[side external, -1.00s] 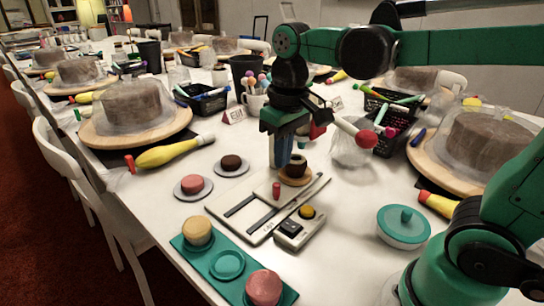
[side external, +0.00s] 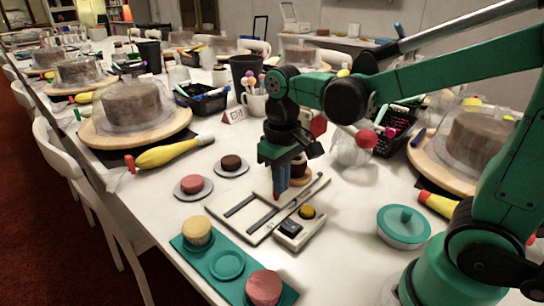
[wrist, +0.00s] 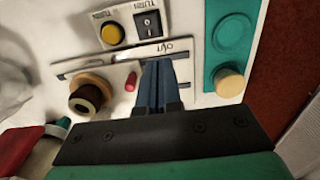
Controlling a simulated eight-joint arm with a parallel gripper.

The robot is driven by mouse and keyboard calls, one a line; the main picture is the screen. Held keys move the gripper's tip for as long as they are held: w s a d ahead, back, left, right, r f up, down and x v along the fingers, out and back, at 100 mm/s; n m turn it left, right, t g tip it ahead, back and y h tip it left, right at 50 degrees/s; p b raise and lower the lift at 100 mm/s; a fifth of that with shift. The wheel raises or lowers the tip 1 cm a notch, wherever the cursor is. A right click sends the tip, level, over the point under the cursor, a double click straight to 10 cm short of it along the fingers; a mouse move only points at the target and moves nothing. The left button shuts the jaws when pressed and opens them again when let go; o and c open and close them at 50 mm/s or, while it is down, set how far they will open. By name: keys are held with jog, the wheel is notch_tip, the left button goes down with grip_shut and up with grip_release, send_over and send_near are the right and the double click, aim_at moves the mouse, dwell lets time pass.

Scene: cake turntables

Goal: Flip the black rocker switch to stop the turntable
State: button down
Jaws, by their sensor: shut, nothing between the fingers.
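The black rocker switch (side external: 290,226) sits on a small light box beside a round yellow button (side external: 307,212). In the wrist view the rocker (wrist: 148,27) lies near the top, marked "TURN", left of the teal tray. My gripper (side external: 278,196) is shut and empty, pointing down over the white slotted panel behind the switch box. In the wrist view its blue fingertips (wrist: 158,66) are below the rocker in the picture and apart from it. Wooden round stands with covered brown cakes (side external: 133,103) stand around; I cannot tell which is turning.
The slotted panel (side external: 240,206) has a small red knob (wrist: 130,82) near my fingers. A teal tray (side external: 212,268) with round cakes lies front left, and a teal lidded bowl (side external: 403,240) stands right. A brown-and-black cup-like object (wrist: 90,92) is close to my gripper.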

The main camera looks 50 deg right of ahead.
aim_at(280, 225)
notch_tip(280, 225, down, 8)
jog(key=shift+f, duration=0.1)
dwell(0.4)
